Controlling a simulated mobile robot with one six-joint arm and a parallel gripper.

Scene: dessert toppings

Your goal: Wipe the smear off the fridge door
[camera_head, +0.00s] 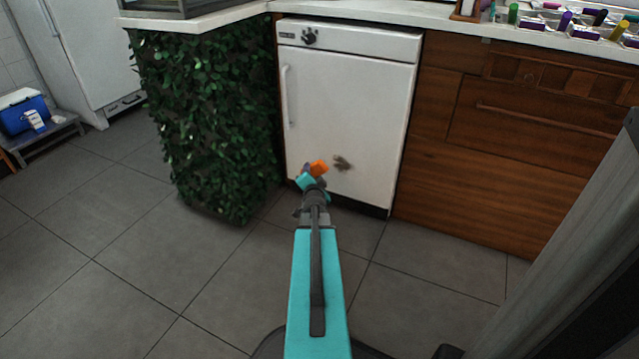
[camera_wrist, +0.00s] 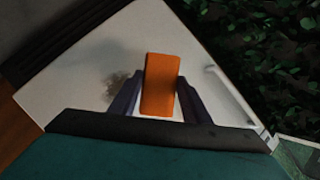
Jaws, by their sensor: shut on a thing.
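The fridge door (camera_head: 352,110) is white with a vertical handle (camera_head: 288,97) on its left side. A brown smear (camera_head: 342,163) lies on the lower part of the door, and it also shows in the wrist view (camera_wrist: 122,87). My gripper (camera_head: 314,174) is in front of the lower door, a little left of the smear in the head view. It is shut on an orange block-like thing (camera_wrist: 159,84), which also shows in the head view (camera_head: 319,167). In the wrist view the orange thing is just right of the smear. Whether it touches the door I cannot tell.
A leafy green panel (camera_head: 210,120) stands left of the fridge. Brown wooden drawers (camera_head: 500,150) are on the right. A white counter (camera_head: 440,20) runs above, with several small colourful items at its right end.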

